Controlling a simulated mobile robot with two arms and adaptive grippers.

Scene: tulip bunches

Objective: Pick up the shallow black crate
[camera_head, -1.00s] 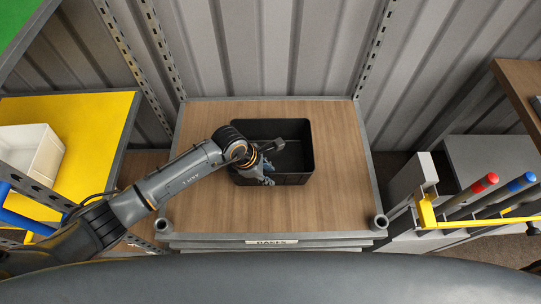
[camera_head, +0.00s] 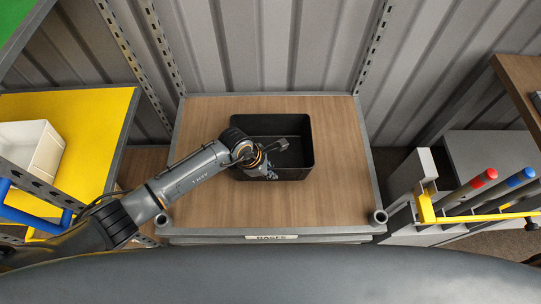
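The shallow black crate (camera_head: 308,150) sits on a brown wooden shelf (camera_head: 335,205), a little back from the middle. It looks empty apart from my gripper parts over it. My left arm comes in from the left, and my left gripper (camera_head: 271,173) is at the crate's left side, over its front left corner. My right gripper is not in view.
A yellow table (camera_head: 95,115) with a white bin (camera_head: 45,150) stands on the left. Upright metal posts rise at the shelf's back corners. Tools with red (camera_head: 485,177) and blue (camera_head: 522,176) ends sit in a yellow rack on the right. The shelf is clear around the crate.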

